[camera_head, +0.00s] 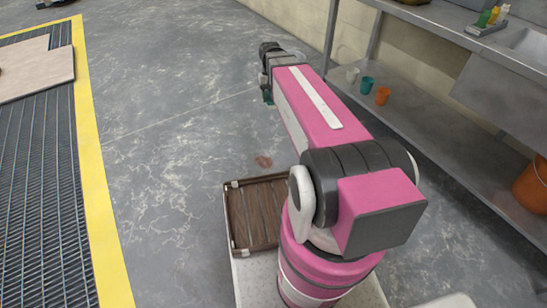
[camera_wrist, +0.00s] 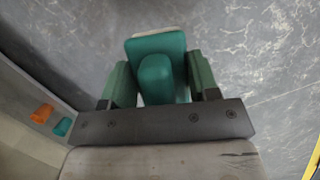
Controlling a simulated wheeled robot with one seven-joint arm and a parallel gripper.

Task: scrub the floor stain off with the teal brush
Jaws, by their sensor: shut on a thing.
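The teal brush (camera_wrist: 157,48) fills the space between the two green fingers of my gripper (camera_wrist: 160,78) in the wrist view. My gripper is shut on it, and a pale edge shows at the brush's far end. In the head view my gripper (camera_head: 268,97) is at the far end of my pink arm, with a small bit of teal or green low on it. A small reddish-brown floor stain (camera_head: 264,161) lies on the grey floor, nearer to me than my gripper. The stain does not show in the wrist view. Whether the brush touches the floor cannot be told.
A brown wooden crate (camera_head: 240,247) lies just on the near side of the stain. A metal bench (camera_head: 430,122) stands at right, with teal (camera_head: 367,83) and orange (camera_head: 382,96) cups on its lower shelf. A yellow-edged grating (camera_head: 40,150) lies left. Floor between is clear.

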